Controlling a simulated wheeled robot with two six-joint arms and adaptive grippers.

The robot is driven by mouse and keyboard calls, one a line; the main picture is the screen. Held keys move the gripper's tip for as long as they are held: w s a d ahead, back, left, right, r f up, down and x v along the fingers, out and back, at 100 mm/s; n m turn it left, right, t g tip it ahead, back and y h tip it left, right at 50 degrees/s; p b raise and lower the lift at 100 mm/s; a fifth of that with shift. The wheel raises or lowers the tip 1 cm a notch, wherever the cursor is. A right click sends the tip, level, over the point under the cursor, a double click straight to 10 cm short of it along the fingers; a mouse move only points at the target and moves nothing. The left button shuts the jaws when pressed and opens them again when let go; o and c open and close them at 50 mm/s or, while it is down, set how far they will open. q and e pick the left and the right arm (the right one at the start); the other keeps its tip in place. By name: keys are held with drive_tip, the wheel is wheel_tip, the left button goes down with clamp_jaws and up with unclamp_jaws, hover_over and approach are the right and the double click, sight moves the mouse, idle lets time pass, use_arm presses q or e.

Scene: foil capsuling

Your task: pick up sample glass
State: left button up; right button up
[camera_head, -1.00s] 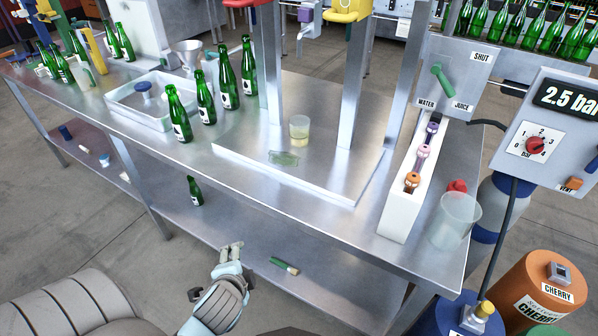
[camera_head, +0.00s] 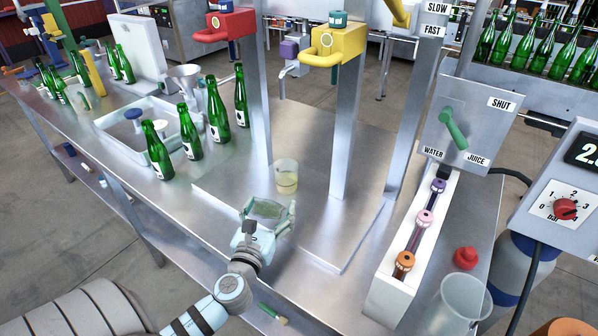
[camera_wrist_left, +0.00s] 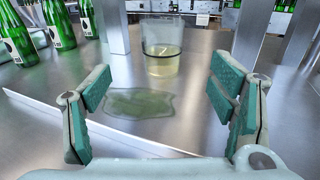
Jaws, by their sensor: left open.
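The sample glass (camera_head: 286,177) is a small clear cup with pale yellow liquid in its lower part. It stands upright on the raised steel plate. My left gripper (camera_head: 267,212) is open and empty, low over the plate just in front of the glass. In the left wrist view the glass (camera_wrist_left: 162,50) stands beyond the fingertips, roughly centred between the two open fingers (camera_wrist_left: 163,92) and not touching them. A pale green puddle (camera_wrist_left: 140,103) lies on the plate between the fingers and the glass. My right gripper is not in view.
Green bottles (camera_head: 191,133) stand left of the plate (camera_head: 325,243). Steel posts (camera_head: 347,130) rise behind and right of the glass, under red (camera_head: 224,24) and yellow (camera_head: 335,45) taps. A white rack (camera_head: 393,284) and a clear jug (camera_head: 459,305) stand at the right.

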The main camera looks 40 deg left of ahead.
use_arm(q)
approach(289, 170)
drive_tip(key=shift+w+a+r, duration=0.2)
drive_tip(key=shift+a+r, duration=0.2)
drive_tip(key=shift+r, duration=0.35)
drive_tip(key=x, duration=0.2)
drive_tip(key=f+b+x, duration=0.1)
drive_tip(key=x, duration=0.3)
drive_tip(key=shift+w+d+f+b, duration=0.15)
drive_tip(key=shift+w+b, duration=0.25)
drive_tip(key=c, duration=1.5)
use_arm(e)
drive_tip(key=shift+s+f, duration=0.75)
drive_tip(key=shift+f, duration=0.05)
